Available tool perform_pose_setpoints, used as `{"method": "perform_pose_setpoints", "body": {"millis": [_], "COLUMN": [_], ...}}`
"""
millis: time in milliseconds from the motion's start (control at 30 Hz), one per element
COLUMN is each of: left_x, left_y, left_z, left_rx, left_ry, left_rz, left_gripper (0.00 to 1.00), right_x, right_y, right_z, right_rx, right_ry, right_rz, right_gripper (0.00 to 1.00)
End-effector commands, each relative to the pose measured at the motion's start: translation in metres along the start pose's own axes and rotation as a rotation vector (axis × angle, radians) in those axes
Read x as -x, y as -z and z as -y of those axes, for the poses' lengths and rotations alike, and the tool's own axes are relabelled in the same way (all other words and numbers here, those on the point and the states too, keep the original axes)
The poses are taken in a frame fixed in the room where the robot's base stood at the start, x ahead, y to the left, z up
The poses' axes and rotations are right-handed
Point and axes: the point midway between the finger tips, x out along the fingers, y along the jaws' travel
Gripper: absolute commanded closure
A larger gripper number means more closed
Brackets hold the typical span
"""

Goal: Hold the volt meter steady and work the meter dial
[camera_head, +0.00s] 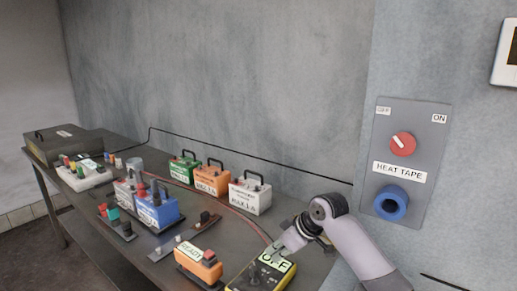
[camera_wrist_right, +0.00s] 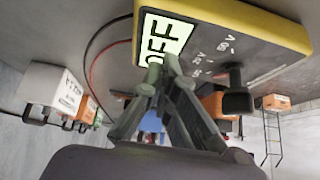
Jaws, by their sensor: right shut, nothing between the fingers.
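The volt meter (camera_head: 262,276) is a yellow-edged box with a dark face at the front of the bench. Its pale green screen (camera_head: 276,261) reads OFF. In the right wrist view the meter (camera_wrist_right: 265,35) fills the upper part, with the screen (camera_wrist_right: 165,35) partly behind my fingers. The black meter dial (camera_wrist_right: 236,92) stands out from the face, beside printed voltage marks. My right gripper (camera_head: 279,246) is over the screen end of the meter. In the wrist view my right gripper (camera_wrist_right: 163,65) is shut and empty, its tips beside the screen and apart from the dial. My left gripper is not in view.
An orange READY box (camera_head: 199,262) stands left of the meter. Green, orange (camera_head: 211,178) and white (camera_head: 250,194) handled boxes line the bench's back. A blue unit (camera_head: 157,210) stands mid-bench. A HEAT TAPE panel (camera_head: 428,135) with a red knob is on the wall at right.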

Motion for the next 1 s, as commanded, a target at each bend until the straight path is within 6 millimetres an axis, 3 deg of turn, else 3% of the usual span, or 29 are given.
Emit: {"method": "perform_pose_setpoints", "body": {"millis": [1000], "left_x": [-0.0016], "left_y": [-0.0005], "left_z": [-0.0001], "left_rx": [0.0], "left_ry": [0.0], "left_rz": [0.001], "left_gripper": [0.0], "right_x": [-0.0107], "right_y": [-0.0083], "right_z": [0.0003], "right_rx": [-0.002], "right_ry": [0.002], "right_rz": [0.005], "right_gripper": [1.0]}}
